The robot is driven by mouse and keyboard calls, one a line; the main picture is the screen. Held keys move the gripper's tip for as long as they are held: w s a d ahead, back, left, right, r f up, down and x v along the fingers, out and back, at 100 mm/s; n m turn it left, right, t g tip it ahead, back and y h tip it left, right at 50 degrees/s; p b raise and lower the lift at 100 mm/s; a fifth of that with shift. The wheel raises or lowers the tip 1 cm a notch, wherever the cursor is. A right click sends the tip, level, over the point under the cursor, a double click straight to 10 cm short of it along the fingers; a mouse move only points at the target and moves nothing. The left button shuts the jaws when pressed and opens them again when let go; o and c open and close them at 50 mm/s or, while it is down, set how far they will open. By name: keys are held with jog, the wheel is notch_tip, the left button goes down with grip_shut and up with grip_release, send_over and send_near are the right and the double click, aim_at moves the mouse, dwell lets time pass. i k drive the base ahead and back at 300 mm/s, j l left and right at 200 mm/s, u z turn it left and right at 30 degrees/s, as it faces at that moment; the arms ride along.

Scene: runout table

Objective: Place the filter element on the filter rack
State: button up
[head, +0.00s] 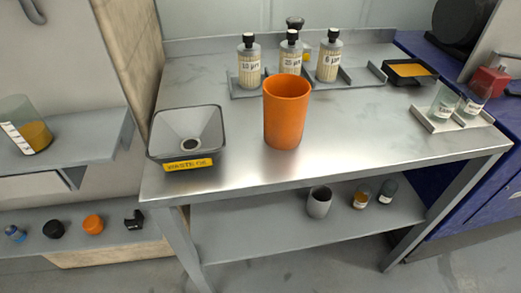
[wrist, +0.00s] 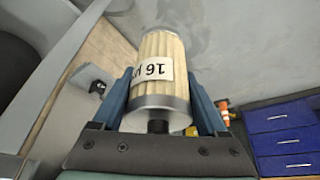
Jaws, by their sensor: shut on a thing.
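In the wrist view my gripper (wrist: 161,80) is shut on a filter element (wrist: 162,52), with one blue finger on each side of it. The element is a cream pleated cylinder with a grey end cap, a dark stub towards the gripper, and a white label reading "16" and part of a unit. Neither it nor my gripper can be made out in the head view. The filter rack (head: 362,80) is a low grey metal tray with dividers at the back of the steel table. Three similar labelled elements (head: 249,66) stand upright in it. Its right part looks empty.
An orange cup (head: 286,112) stands mid-table in front of the rack. A waste-oil funnel tray (head: 160,140) is at the left, a black tray (head: 410,74) and a holder with glass jars (head: 440,122) at the right. A dark-topped container (head: 295,23) stands behind the rack.

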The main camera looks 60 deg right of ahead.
aim_at(360, 76)
jog(key=j+z, duration=0.15)
jog(key=z, duration=0.25)
jog(key=i+j+z, duration=0.1)
jog(key=z, duration=0.25)
jog(key=j+z, duration=0.25)
jog(key=z, duration=0.15)
